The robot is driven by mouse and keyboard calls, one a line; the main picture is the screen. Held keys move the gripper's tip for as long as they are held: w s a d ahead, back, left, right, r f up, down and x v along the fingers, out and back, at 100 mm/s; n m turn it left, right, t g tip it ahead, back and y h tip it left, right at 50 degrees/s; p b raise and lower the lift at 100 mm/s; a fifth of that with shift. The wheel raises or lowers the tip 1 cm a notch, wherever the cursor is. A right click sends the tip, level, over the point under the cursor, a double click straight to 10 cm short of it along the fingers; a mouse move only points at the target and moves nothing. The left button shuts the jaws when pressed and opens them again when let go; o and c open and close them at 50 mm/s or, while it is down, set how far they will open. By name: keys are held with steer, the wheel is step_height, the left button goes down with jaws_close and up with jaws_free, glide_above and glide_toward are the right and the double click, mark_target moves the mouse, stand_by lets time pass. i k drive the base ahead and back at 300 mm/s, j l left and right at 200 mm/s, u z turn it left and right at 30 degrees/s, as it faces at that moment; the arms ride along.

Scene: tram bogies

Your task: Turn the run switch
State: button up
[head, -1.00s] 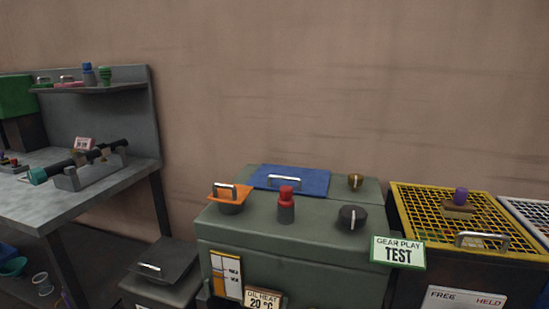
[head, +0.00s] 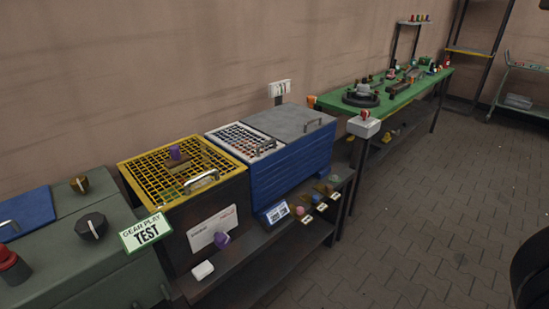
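No switch carries a readable "run" label, so I cannot tell which is the run switch. A black rotary knob (head: 91,226) with a white pointer line sits on top of the green cabinet (head: 90,270) at the lower left, behind a "GEAR PLAY TEST" sign (head: 146,232). A pale box with a red top (head: 365,120) is at the near corner of the green table. My gripper is not in view.
A blue box (head: 298,165) with a grey handled lid stands beside the yellow-mesh lid (head: 160,165). Small coloured pieces lie on the dark bench before it. The long green table (head: 410,88) runs along the wall. Paved floor (head: 420,210) is open at right.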

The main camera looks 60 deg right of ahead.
mark_target(365, 114)
steer(key=z, duration=1.95)
